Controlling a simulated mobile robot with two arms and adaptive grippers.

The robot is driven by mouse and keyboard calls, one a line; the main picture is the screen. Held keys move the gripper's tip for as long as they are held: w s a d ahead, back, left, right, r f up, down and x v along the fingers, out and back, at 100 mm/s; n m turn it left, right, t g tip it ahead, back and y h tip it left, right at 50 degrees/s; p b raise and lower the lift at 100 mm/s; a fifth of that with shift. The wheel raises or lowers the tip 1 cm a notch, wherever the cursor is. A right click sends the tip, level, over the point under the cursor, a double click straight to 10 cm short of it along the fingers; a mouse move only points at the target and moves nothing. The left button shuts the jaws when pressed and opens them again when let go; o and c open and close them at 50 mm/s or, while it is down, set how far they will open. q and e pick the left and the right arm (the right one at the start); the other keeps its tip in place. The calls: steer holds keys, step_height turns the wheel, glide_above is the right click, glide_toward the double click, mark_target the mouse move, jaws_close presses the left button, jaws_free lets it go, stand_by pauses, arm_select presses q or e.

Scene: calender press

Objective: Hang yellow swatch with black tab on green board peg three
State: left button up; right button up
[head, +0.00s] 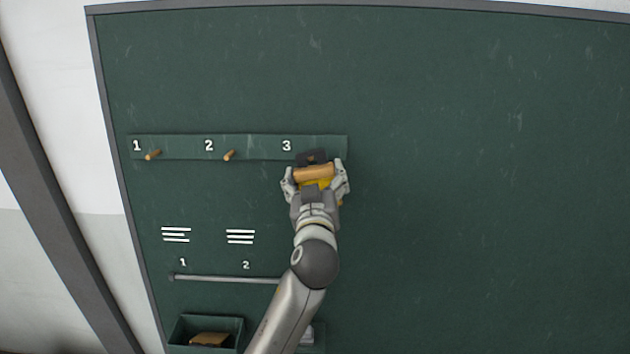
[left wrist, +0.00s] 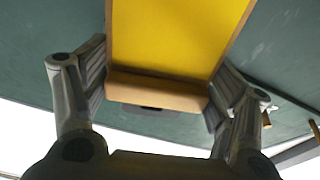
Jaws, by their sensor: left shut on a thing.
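The yellow swatch (head: 319,184) hangs from a light wooden bar with a black tab (head: 311,157) on top. My left gripper (head: 315,176) is shut on the bar, one finger at each end, in front of the green peg rail (head: 256,147) just below and right of the number 3. In the left wrist view the yellow sheet (left wrist: 178,38) and its wooden bar (left wrist: 155,92) lie between the fingers (left wrist: 155,88). Peg three is hidden behind the tab and gripper; I cannot tell whether the tab is around it. My right gripper is out of view.
Peg one (head: 153,154) and peg two (head: 229,155) are bare. Below are a grey rod (head: 225,278) and a green bin (head: 208,324) with a tan item inside. The large green board (head: 480,180) is clear to the right.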

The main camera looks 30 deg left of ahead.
arm_select(q)
steer(key=shift+f+x, duration=0.15)
steer(key=shift+x, duration=0.65)
steer(key=shift+f+x, duration=0.15)
steer(key=shift+x, duration=0.6)
steer(key=shift+w+a+f+b, duration=0.3)
steer(key=shift+w+f+b, duration=0.1)
steer(key=shift+w+b, duration=0.15)
steer(key=o, duration=1)
